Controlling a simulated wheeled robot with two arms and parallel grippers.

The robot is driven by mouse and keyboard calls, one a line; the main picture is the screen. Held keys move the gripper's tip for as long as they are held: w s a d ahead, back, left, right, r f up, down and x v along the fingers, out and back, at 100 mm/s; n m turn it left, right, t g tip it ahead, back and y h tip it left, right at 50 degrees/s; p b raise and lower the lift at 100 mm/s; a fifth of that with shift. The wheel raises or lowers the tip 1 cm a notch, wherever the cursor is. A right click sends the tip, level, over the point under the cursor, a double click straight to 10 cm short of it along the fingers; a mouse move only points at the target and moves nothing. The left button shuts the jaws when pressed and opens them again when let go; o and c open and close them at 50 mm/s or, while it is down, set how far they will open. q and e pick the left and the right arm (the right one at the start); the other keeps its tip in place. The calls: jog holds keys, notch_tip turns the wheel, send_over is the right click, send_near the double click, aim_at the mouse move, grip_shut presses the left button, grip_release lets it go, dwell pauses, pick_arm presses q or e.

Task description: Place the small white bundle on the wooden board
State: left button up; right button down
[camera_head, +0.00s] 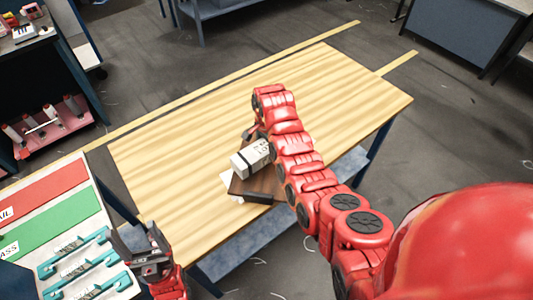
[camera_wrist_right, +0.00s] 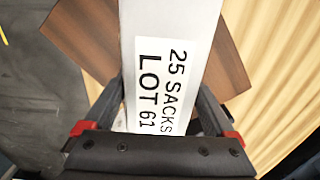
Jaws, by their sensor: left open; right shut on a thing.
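The small white bundle (camera_head: 250,158) is a white block with a dark band, above the dark wooden board (camera_head: 262,187) on the light wood table. In the right wrist view the bundle (camera_wrist_right: 165,70) carries a label reading "25 SACKS LOT 61". My right gripper (camera_wrist_right: 165,120) is shut on it, one finger on each side. The board (camera_wrist_right: 232,75) shows behind the bundle, turned at an angle to it. I cannot tell whether the bundle touches the board. In the head view my right arm hides part of both. My left gripper (camera_head: 152,252) is open and empty, left of the table.
The light wood table (camera_head: 340,90) is clear at its back and right. A side panel at left has a red strip (camera_head: 40,192), a green strip (camera_head: 50,225) and several teal holders (camera_head: 75,265). A pink tray (camera_head: 62,130) with spools stands in the shelf at far left.

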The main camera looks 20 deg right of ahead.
jog(key=shift+s+f, duration=0.15)
jog(key=shift+f, duration=0.1)
notch_tip(320, 180, down, 2)
jog(key=shift+f+p, duration=0.1)
jog(key=shift+p, duration=0.55)
jog(key=shift+f, duration=0.35)
jog(key=shift+a+f, duration=0.1)
grip_release()
